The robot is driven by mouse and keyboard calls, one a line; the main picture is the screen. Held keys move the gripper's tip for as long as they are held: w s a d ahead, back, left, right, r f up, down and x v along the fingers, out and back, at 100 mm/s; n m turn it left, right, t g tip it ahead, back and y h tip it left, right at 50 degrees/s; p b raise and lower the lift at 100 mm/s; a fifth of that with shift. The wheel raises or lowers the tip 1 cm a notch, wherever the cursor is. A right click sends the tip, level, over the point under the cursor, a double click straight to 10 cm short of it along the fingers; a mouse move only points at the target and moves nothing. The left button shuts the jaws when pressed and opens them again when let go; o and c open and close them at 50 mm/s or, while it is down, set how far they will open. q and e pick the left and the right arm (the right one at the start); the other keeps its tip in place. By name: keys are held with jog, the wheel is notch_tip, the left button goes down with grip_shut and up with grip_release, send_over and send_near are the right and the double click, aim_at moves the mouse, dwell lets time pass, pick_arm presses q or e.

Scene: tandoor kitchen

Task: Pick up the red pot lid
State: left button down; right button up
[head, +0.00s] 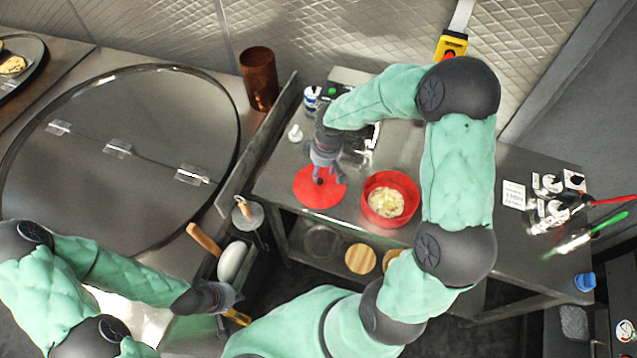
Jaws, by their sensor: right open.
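The flat, round red pot lid (312,194) lies on the steel table, left of the red pot (373,208). The pot is uncovered and holds pale, chopped-looking food. My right gripper (320,179) is open and points down right over the lid, covering its upper middle part and any knob there. I cannot tell whether the fingers touch the lid. My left gripper (232,306) is low at the left, beside the dark gap, far from the lid. Its fingers are too small and partly hidden to read, and a yellow piece shows at its tip.
A raised metal edge (257,146) separates the large round steel cover (140,150) from the table. A copper cup (258,80), a small white-and-blue can (311,97) and a white piece stand near the lid. Wooden-handled tools (204,239) hang left. Utensils (590,232) lie right.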

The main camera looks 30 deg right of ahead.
aim_at(320, 180)
jog(key=shift+w+f, duration=0.2)
jog(key=shift+f, duration=0.65)
jog(key=shift+s+f, duration=0.1)
jog(key=shift+f, duration=0.25)
jog(key=f, duration=0.2)
jog(key=f+b, duration=0.1)
jog(key=f, duration=0.1)
jog(key=shift+w+f, duration=0.2)
jog(key=shift+f, duration=0.1)
grip_shut()
